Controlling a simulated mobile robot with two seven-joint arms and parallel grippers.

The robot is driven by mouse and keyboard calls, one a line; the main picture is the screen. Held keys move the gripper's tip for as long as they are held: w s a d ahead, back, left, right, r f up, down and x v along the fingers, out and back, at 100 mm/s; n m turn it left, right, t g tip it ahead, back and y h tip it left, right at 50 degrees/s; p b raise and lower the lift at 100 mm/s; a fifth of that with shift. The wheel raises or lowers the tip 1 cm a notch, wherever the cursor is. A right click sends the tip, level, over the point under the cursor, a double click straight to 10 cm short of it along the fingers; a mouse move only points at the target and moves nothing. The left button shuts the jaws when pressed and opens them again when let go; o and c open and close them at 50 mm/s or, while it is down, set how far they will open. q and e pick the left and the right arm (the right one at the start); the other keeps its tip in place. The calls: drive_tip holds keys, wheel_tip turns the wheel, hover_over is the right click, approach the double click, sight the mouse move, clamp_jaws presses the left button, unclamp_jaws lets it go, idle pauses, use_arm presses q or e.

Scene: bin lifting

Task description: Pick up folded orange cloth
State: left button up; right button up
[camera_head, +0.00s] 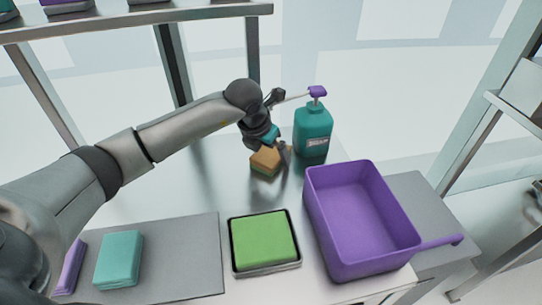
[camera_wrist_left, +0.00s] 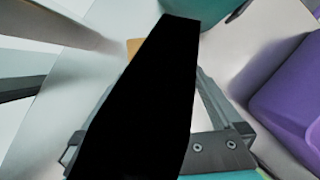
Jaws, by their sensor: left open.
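A folded orange cloth (camera_head: 264,161) lies on the pale table, with a teal-green layer showing at its bottom edge. My left gripper (camera_head: 272,150) is open right above and beside it, one finger on the cloth's right side. I cannot tell whether they touch. In the left wrist view a small part of the orange cloth (camera_wrist_left: 133,46) shows behind a large black shape, which hides most of the space between the left gripper's fingers (camera_wrist_left: 165,100). My right gripper is not in view.
A teal pump bottle (camera_head: 313,133) stands close right of the gripper. A purple bin (camera_head: 325,235) with a handle is in front right. A green cloth lies in a dark-rimmed tray (camera_head: 268,266). Teal (camera_head: 119,260) and purple (camera_head: 70,267) cloths lie on a grey mat (camera_head: 185,250).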

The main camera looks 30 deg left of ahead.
use_arm(q)
drive_tip(key=c, duration=1.3)
drive_tip(key=shift+o, duration=0.2)
